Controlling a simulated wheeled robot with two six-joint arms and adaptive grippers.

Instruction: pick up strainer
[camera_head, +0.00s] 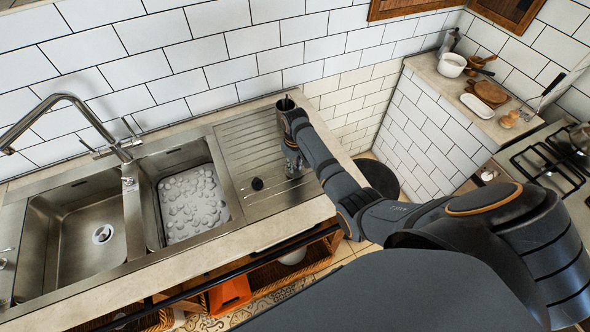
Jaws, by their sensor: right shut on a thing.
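My right gripper (292,162) reaches down over the ribbed steel drainboard, to the right of the sink basins. It is shut on a small silvery thing at its fingertips, which looks to be the strainer. Its outline blends with the fingers, and I cannot tell whether it touches the drainboard. My left gripper is not in view.
A small black knob (257,183) lies on the drainboard (240,150), left of the gripper. Two steel basins and a faucet (75,100) are at left. A white pot (452,65) is on the back-right counter.

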